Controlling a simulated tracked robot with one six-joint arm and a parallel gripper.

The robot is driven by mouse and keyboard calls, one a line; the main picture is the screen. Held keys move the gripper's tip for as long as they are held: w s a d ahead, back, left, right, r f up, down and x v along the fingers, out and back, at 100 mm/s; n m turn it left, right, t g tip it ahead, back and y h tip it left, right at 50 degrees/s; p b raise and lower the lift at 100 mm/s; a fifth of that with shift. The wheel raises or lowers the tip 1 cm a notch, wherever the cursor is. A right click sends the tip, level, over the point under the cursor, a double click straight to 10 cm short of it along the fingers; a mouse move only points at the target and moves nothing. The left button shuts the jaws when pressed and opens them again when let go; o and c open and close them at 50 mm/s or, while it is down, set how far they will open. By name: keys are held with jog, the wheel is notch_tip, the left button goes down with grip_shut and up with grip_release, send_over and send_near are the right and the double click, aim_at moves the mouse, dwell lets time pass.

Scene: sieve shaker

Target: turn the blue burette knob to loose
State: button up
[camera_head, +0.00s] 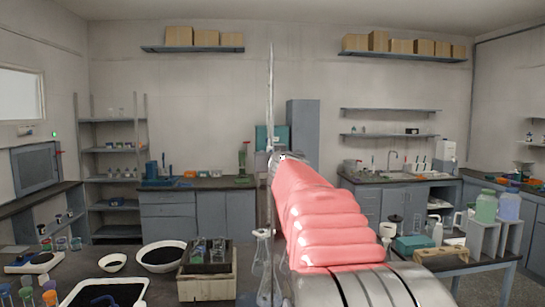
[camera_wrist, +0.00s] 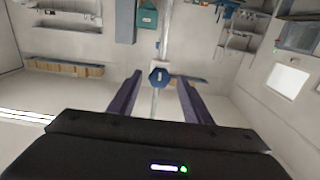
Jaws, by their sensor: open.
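The blue burette knob (camera_wrist: 159,77) shows in the wrist view as a small dark-blue faceted piece with a pale mark, on the burette's glass tube (camera_wrist: 154,103). My gripper (camera_wrist: 160,82) is open. Its two dark fingers appear on either side of the knob with space on both sides. I see no contact, and I cannot tell how deep the knob sits between the fingertips. In the head view the tall thin burette (camera_head: 270,110) stands upright beside my pink-sleeved arm. The knob and my fingers are hidden there behind the arm.
On the near bench, glass flasks (camera_head: 262,252) stand close below the burette, left of my arm. A wooden box (camera_head: 207,282) and a dark-filled bowl (camera_head: 163,256) are further left. A teal box (camera_head: 413,246) and bottles (camera_head: 485,206) are on the right.

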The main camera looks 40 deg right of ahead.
jog(key=shift+c, duration=0.4)
jog(key=c, duration=0.9)
jog(key=shift+a, duration=0.15)
jog(key=shift+c, duration=0.3)
jog(key=shift+n, duration=0.4)
jog(key=n, duration=1.7)
jog(key=shift+w+f, duration=0.15)
jog(key=shift+f, duration=0.1)
